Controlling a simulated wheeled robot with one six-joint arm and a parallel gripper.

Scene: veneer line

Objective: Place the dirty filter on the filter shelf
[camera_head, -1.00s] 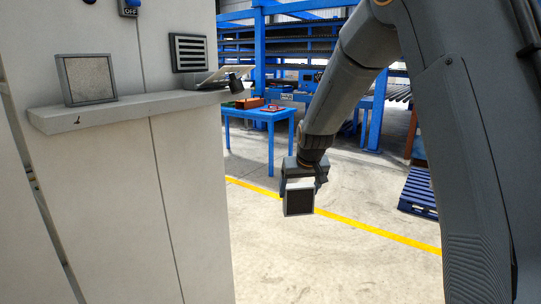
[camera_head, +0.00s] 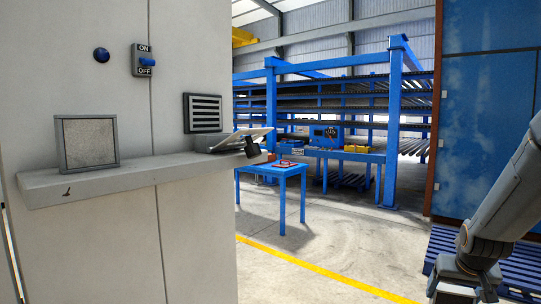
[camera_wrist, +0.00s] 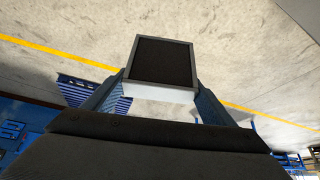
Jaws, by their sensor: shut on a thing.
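The dirty filter (camera_wrist: 162,62) is a square with a dark face and a light grey frame. It shows in the wrist view, held at its edge between the two fingers of my gripper (camera_wrist: 160,88), above open floor. In the head view only my wrist part shows at the bottom right corner; the held filter is out of frame there. A pale ledge (camera_head: 140,181) juts from the light cabinet at the left. A second filter (camera_head: 88,142), with a lighter face and grey frame, stands upright on it. My gripper is well to the right of the ledge.
A vent grille (camera_head: 203,112), a tilted panel (camera_head: 238,139) and an ON/OFF switch (camera_head: 145,60) are at the cabinet. A blue table (camera_head: 275,170) stands beyond it. A blue pallet (camera_head: 520,262) lies at right. The floor between is clear, with a yellow line (camera_head: 320,268).

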